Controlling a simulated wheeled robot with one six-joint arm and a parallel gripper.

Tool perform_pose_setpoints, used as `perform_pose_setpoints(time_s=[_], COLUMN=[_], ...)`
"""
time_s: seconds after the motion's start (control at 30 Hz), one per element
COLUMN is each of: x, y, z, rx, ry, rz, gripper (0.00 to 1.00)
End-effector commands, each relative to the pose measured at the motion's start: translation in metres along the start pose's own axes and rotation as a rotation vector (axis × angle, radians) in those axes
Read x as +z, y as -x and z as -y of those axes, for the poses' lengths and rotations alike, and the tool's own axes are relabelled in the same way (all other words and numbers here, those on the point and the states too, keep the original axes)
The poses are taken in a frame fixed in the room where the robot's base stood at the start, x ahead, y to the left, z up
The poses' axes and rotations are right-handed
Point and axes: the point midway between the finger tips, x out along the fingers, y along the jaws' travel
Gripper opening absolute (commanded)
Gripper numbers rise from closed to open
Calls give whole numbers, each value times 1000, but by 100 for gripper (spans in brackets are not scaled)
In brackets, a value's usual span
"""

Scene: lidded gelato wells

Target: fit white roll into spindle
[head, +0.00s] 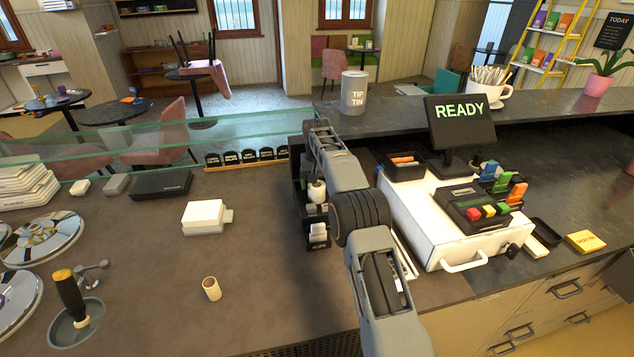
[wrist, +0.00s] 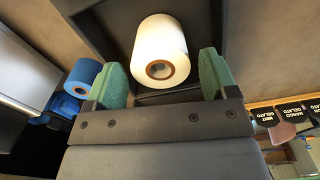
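The white roll (wrist: 160,45) has a brown core facing the wrist camera. It lies in a dark recess or tray, beyond and between my gripper's green fingertips (wrist: 161,78). The fingers are apart, with a narrow gap showing on each side of the roll; I see no clear contact. In the head view, a small white roll (head: 317,191) shows in a black holder (head: 310,222) just left of my arm. My arm hides the fingertips there. I cannot make out the spindle clearly in either view.
A brown cardboard core (head: 211,289) stands on the counter. A white box (head: 204,217) lies behind it. A white cash drawer (head: 445,228) with a card terminal is close right of my arm. A blue roll (wrist: 84,74) shows beside the left finger. The counter's left-middle is fairly clear.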

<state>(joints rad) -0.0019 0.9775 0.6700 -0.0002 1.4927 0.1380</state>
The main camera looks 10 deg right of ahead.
Motion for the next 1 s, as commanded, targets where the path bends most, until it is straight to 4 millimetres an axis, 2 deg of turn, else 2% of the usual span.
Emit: perform_pose_setpoints(time_s=[0.07, 0.47, 1.0], x=[0, 0, 0], y=[0, 6, 51], z=[0, 0, 0], rx=[0, 0, 0], ry=[0, 0, 0], rz=[0, 1, 0], gripper=[87, 87, 87])
